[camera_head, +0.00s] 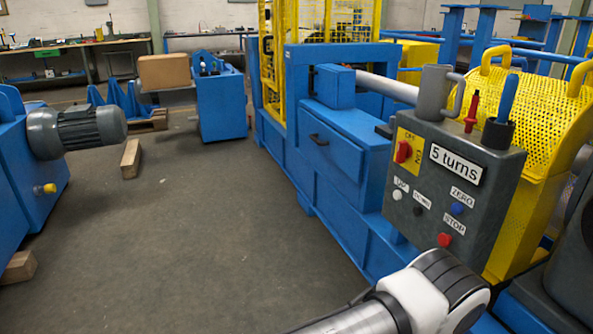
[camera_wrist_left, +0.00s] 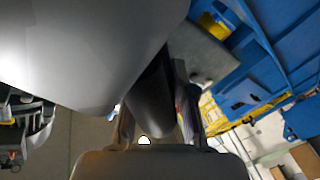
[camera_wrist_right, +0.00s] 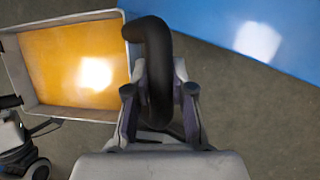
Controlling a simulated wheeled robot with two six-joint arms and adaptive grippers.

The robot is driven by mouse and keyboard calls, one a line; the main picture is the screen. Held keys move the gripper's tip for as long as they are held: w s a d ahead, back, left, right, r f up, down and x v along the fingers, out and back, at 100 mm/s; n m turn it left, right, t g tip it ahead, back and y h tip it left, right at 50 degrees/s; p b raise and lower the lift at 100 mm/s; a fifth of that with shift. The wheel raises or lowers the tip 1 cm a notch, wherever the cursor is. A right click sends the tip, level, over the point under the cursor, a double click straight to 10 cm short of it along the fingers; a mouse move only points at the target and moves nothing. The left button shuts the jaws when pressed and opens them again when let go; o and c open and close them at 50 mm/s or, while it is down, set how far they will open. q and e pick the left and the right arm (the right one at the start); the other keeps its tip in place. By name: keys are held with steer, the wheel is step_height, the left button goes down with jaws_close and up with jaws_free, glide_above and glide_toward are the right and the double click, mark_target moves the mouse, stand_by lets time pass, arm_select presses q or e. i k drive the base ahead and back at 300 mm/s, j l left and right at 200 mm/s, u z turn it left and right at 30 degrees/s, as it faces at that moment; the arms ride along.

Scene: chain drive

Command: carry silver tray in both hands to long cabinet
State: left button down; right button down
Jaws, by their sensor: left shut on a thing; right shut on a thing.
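The silver tray (camera_wrist_right: 78,113) shows in the right wrist view at upper left, with thin grey walls and an orange inside that looks empty. A black curved handle (camera_wrist_right: 158,40) stands at its right side. My right gripper (camera_wrist_right: 160,92) is shut on this handle. In the left wrist view my left gripper (camera_wrist_left: 153,100) is shut around a dark handle (camera_wrist_left: 150,95), beside a large smooth grey surface that I cannot identify for sure. The head view shows neither gripper nor the tray. I cannot tell which thing is the long cabinet.
A blue machine (camera_head: 340,170) with a grey control panel (camera_head: 450,190) and yellow mesh guard (camera_head: 540,120) stands close at right. A motor (camera_head: 75,130) juts from the left. A blue cabinet (camera_head: 222,105) and wooden block (camera_head: 131,158) stand ahead. Grey floor (camera_head: 200,220) between is clear.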

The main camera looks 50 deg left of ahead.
mark_target(356, 120)
steer(key=i+j+u, duration=0.4)
steer(key=j, duration=0.2)
steer(key=i+j+u, duration=0.4)
steer(key=k+j, duration=0.05)
steer(key=j, duration=0.1)
